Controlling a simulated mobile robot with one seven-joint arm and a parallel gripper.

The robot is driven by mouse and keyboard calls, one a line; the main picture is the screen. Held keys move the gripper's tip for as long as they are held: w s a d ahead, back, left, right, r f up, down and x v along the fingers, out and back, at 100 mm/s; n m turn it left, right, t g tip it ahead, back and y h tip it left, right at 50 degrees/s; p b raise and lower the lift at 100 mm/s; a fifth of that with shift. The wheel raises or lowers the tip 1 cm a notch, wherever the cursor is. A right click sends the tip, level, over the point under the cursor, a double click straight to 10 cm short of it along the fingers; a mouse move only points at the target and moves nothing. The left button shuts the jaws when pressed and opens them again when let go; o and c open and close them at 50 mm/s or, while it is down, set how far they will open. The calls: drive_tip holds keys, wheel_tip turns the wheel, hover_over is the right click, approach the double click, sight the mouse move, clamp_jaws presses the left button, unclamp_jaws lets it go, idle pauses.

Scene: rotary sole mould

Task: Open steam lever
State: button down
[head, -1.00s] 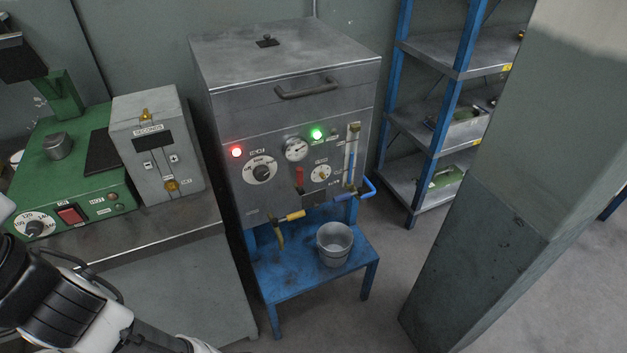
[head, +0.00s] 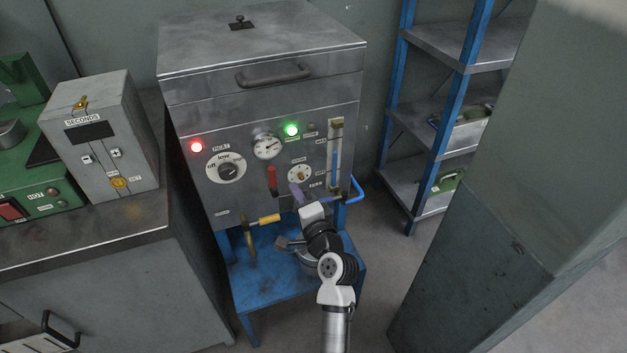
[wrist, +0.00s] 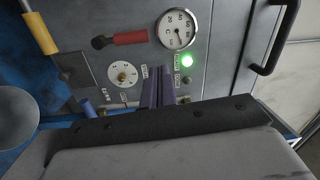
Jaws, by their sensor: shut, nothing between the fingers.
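A red-handled lever (head: 272,180) is on the front panel of the grey machine, below the pressure gauge (head: 266,146). Its red grip points up from a dark pivot. In the wrist view the red lever (wrist: 130,38) lies sideways beside the gauge (wrist: 177,29). My gripper (head: 297,191) has purple fingers and is in front of the panel, right of and a little below the lever, by the small dial (head: 299,174). In the wrist view my gripper (wrist: 159,88) has its fingers together and empty, apart from the lever.
A yellow-handled valve (head: 264,218) and a blue handle (head: 356,188) stick out low on the machine. My arm partly hides a bucket on the blue stand (head: 262,285). A grey pillar (head: 490,210) stands close on the right; a grey timer box (head: 103,140) is left.

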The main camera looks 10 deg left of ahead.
sight(273, 180)
drive_tip(key=d+f+m, duration=0.1)
drive_tip(key=d+f, duration=0.3)
drive_tip(key=shift+w+d+m+h, duration=0.2)
drive_tip(key=shift+w+m+h, duration=0.05)
drive_tip(key=shift+m+h, duration=0.15)
drive_tip(key=shift+f, duration=0.1)
drive_tip(key=w+a+p, duration=0.4)
drive_tip(key=w+a, duration=0.2)
drive_tip(key=a, duration=0.3)
drive_tip(key=shift+w+a, duration=0.3)
drive_tip(key=shift+w, duration=0.05)
